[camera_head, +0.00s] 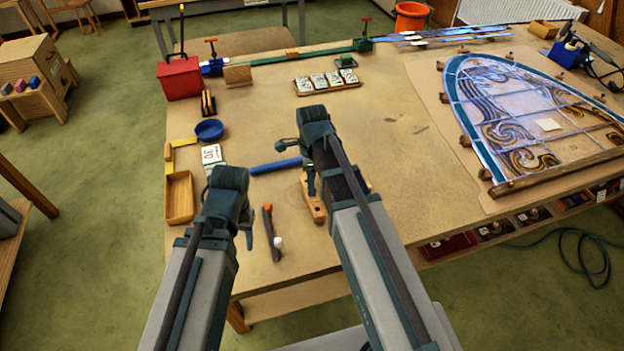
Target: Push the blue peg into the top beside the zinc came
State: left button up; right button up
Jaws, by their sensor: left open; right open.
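A blue rod (275,166), which may be the blue peg, lies flat on the bench top (390,140). My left gripper (243,222) is open above the front left of the bench, near the rod's left end. My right gripper (300,160) is open above the bench by the rod's right end. Neither visibly holds anything. Long metal-looking strips (450,36) lie at the back right; I cannot tell whether one is the zinc came. A long green bar (300,57) runs along the back edge between clamps.
The leaded panel (510,115) fills the right side. A red toolbox (181,78), blue dish (209,130), wooden tray (180,198) and hammer (271,230) stand or lie at the left. A tray of white blocks (327,84) is at the back. The middle is clear.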

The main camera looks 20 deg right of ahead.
pick_arm(q)
notch_tip(320, 180, down, 3)
jog(key=shift+f+b, duration=0.15)
jog(key=shift+b, duration=0.9)
pick_arm(e)
notch_tip(320, 180, down, 3)
jog(key=shift+f, duration=0.15)
grip_shut()
